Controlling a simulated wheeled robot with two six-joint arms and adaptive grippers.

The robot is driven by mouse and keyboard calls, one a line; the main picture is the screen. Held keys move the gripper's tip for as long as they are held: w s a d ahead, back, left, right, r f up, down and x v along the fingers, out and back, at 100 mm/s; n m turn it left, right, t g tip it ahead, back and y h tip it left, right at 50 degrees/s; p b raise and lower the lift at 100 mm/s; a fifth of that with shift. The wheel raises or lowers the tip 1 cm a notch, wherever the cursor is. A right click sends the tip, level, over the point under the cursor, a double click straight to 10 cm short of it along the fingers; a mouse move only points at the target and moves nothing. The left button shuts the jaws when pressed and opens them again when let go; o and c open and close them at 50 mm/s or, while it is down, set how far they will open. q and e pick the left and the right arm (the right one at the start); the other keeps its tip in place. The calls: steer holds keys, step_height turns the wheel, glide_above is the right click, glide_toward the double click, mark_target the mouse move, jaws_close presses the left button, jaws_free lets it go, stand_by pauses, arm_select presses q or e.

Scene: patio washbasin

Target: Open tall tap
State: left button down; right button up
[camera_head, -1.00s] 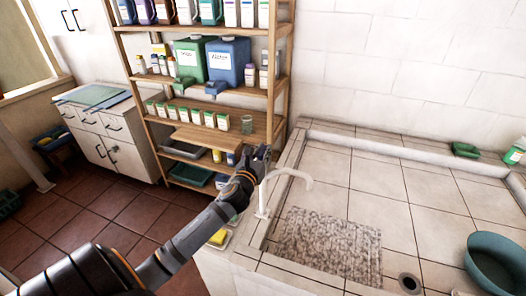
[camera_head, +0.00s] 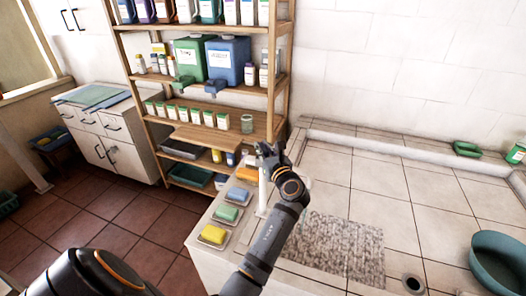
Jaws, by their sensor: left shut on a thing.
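The tall white tap (camera_head: 262,197) stands at the left edge of the tiled basin. Its lower post shows, while its top and spout are mostly hidden behind my left gripper and wrist. My left gripper (camera_head: 267,152) is at the top of the tap, and its forearm reaches up from the bottom of the view. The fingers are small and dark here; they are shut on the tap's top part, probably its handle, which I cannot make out. My right gripper is not in view.
Yellow (camera_head: 212,234), green (camera_head: 227,213) and blue (camera_head: 238,195) soaps or sponges lie on dishes left of the tap. A grey mat (camera_head: 335,248) and a teal bowl (camera_head: 497,262) are in the basin. A wooden shelf (camera_head: 205,132) with bottles stands behind.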

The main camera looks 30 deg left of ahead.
mark_target(263, 147)
arm_select(q)
steer(key=n+g+y+b, duration=0.1)
steer(key=n+g+y, duration=0.1)
steer(key=n+g, duration=0.1)
steer(key=shift+w+g, duration=0.1)
steer(key=shift+g, duration=0.3)
steer(key=n+g+b, duration=0.1)
steer(key=g, duration=0.1)
steer(key=n+g+y+b, duration=0.1)
steer(key=g, duration=0.1)
steer(key=shift+f+n, duration=0.1)
steer(key=shift+n, duration=0.2)
steer(key=shift+n+g+h+b, duration=0.15)
steer(key=shift+n+g+b, duration=0.85)
steer(key=shift+g, duration=0.65)
steer(key=shift+n+g+h+b, duration=0.15)
steer(key=shift+n+g+b, duration=0.85)
steer(key=shift+g, duration=0.65)
steer(key=c, duration=1.3)
jaws_free()
step_height(263, 147, up, 10)
steer(key=shift+r, duration=0.1)
